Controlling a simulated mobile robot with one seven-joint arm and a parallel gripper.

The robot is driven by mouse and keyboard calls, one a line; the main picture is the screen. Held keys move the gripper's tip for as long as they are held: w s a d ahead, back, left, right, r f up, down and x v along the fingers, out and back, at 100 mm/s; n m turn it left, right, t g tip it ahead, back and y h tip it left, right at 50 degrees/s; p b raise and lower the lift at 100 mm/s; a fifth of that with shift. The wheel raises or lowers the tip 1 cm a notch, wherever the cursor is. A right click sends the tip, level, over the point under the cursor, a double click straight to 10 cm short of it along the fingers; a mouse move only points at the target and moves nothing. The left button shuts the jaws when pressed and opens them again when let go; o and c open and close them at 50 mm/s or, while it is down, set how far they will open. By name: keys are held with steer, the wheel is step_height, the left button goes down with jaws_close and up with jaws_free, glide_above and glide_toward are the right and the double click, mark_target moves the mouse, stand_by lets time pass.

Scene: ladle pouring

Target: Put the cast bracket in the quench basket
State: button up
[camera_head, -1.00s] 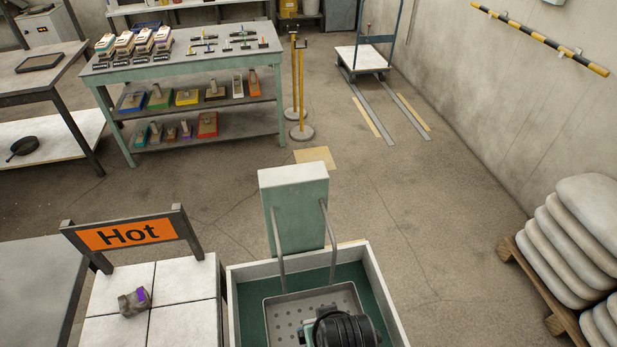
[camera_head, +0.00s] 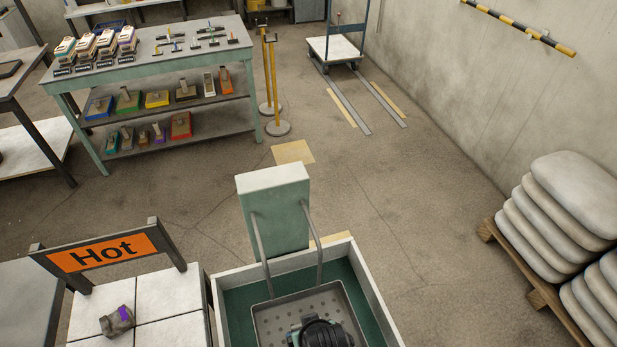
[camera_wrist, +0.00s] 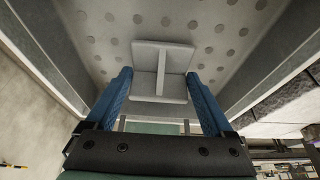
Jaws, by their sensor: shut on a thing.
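The cast bracket (camera_wrist: 162,72) is a grey H-shaped piece with two flat plates and a web, seen in the wrist view. My gripper (camera_wrist: 162,97) has its blue fingers on either side of it and is shut on it. The quench basket (camera_head: 263,322) is a grey perforated tray with two tall bent handles, inside a white-walled tank. Its holed floor (camera_wrist: 92,40) shows behind the bracket in the wrist view. In the head view my gripper (camera_head: 322,338) is over the basket at the bottom edge and hides the bracket. I cannot tell whether the bracket touches the basket floor.
A green upright block (camera_head: 274,205) stands behind the handles. The tank wall (camera_head: 375,290) surrounds the basket. Left is a tiled table (camera_head: 165,293) with a Hot sign (camera_head: 103,252) and a lumpy grey piece with a purple mark (camera_head: 117,321). Stacked sacks (camera_head: 555,215) stand right.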

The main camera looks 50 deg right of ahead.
steer(key=shift+f, duration=0.2)
steer(key=o, duration=1.2)
steer(key=shift+o, duration=0.2)
steer(key=shift+r, duration=0.3)
steer(key=v, duration=1.1)
steer(key=shift+s+a+r, duration=0.15)
steer(key=shift+r, duration=0.2)
